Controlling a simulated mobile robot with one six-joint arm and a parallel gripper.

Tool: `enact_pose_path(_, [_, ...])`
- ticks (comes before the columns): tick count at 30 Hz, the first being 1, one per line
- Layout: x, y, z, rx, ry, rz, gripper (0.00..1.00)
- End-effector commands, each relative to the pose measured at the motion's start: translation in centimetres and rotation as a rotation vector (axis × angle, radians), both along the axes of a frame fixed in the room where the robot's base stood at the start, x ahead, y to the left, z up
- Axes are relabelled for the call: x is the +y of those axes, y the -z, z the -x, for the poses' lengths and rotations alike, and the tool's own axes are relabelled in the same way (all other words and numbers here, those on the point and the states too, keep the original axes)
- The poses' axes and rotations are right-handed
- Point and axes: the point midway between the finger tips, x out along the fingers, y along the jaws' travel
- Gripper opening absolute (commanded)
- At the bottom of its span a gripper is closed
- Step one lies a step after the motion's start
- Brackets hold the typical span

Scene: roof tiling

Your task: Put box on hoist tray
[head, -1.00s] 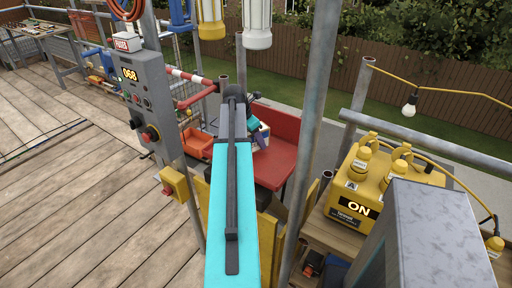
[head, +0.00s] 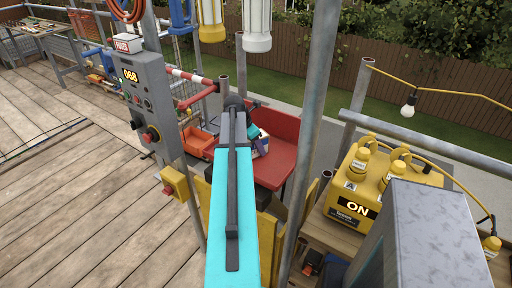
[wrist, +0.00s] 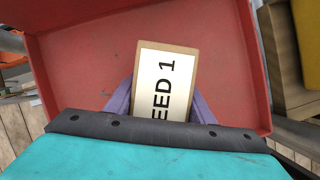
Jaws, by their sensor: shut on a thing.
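The hoist tray (head: 287,138) is a red, shallow tray with raised sides, beyond the scaffold pole in the head view. In the wrist view its red floor (wrist: 80,70) fills most of the picture. The box (wrist: 165,82) is brown-edged with a white label reading "EED 1", the rest of the word hidden. My gripper (wrist: 160,104) has purple fingers on both sides of the box and is shut on it, over the tray. In the head view the box (head: 262,147) shows small and partly hidden by my arm. I cannot tell whether the box touches the tray floor.
A grey control panel (head: 150,95) reading "068" stands left of my arm. A scaffold pole (head: 310,130) rises close on the right. A yellow transformer (head: 375,190) marked "ON" sits further right. An orange bin (head: 197,141) lies left of the tray.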

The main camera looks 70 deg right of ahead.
Motion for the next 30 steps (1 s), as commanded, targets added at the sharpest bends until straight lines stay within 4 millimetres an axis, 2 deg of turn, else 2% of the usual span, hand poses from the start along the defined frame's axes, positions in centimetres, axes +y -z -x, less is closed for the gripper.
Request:
enact_pose_path(7, [0.0,0.2,0.0,0.001,0.0,0.001,0.05])
enact_pose_path(8, [0.0,0.3,0.0,0.0,0.0,0.0,0.52])
enact_pose_path(11, [0.0,0.2,0.0,0.0,0.0,0.0,0.67])
enact_pose_path(22, [0.0,0.1,0.0,0.0,0.0,0.0,0.67])
enact_pose_path(30, [0.4,-1.2,-0.3,0.0,-0.001,0.0,0.67])
